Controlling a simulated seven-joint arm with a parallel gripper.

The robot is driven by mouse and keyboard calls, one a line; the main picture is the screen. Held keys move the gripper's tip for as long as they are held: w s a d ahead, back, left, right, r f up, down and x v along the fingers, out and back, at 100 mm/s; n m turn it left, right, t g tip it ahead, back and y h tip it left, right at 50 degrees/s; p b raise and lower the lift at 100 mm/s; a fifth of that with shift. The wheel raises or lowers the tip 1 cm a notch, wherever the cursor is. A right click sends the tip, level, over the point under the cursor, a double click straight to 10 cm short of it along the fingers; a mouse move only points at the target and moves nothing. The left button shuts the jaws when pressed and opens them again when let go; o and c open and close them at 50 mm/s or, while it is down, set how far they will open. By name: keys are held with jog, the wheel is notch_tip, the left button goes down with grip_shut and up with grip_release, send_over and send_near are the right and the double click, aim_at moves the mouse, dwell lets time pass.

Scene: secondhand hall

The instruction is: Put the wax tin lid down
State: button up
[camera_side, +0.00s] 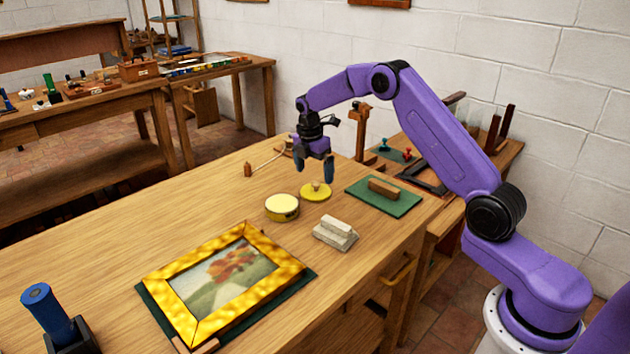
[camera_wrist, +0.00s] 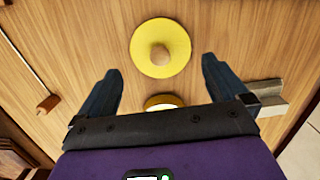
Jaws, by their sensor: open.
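The wax tin lid (camera_side: 316,192) is a yellow disc with a light wooden knob; it lies flat on the wooden table. In the wrist view the lid (camera_wrist: 160,48) shows whole, just beyond my fingertips. The round yellow tin (camera_side: 282,208) stands on the table beside the lid, to its left in the side view. In the wrist view the tin (camera_wrist: 163,102) is partly hidden behind my gripper's body. My gripper (camera_side: 315,172) is open and empty above the lid, its fingers pointing down. In the wrist view its fingers (camera_wrist: 160,75) are spread wide, with nothing between the tips.
A green mat (camera_side: 407,200) with a brown block (camera_side: 384,188) lies right of the lid. A pale block stack (camera_side: 335,233) is in front. A gold-framed picture (camera_side: 225,285) fills the front left. A thin tool (camera_side: 266,161) lies behind.

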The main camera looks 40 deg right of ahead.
aim_at(312, 193)
notch_tip(312, 193, up, 7)
jog(key=s+a+r+m, duration=0.1)
jog(key=s+a+r, duration=0.2)
jog(key=s+a, duration=0.6)
jog(key=s+a+r+m, duration=0.2)
jog(key=s+a, duration=0.7)
jog(key=s+d+f+m+y, duration=0.1)
jog(key=s, duration=1.2)
jog(key=s+d+f+m, duration=0.1)
jog(key=s+m, duration=0.1)
jog(key=s, duration=1.2)
jog(key=shift+s+d+m+y, duration=0.25)
jog(key=shift+s+m+y, duration=0.05)
jog(key=shift+y, duration=0.1)
